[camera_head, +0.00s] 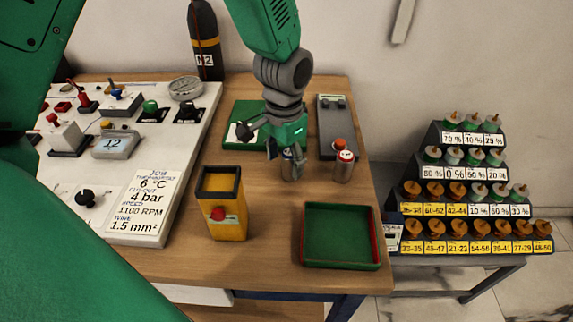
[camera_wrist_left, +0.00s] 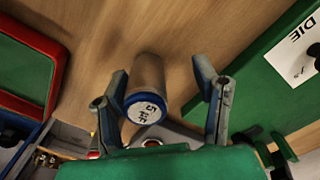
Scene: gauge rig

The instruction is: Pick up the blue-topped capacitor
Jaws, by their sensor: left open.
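The blue-topped capacitor is a grey metal cylinder (camera_wrist_left: 150,75) with a blue-rimmed, labelled white end, seen in the left wrist view. In the head view it stands on the wooden table (camera_head: 265,225), mostly hidden behind my left gripper (camera_head: 288,163). In the left wrist view my left gripper (camera_wrist_left: 162,95) is open, with one finger on each side of the cylinder. A gap shows on the right side; I cannot tell whether the left finger touches it. A red-topped capacitor (camera_head: 344,165) stands just to the right. My right gripper is not in view.
A green tray with red sides (camera_head: 341,266) lies at the front right. A dark grey device (camera_head: 337,140) and a green board (camera_head: 238,113) lie behind. A white control panel (camera_head: 180,150) fills the left.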

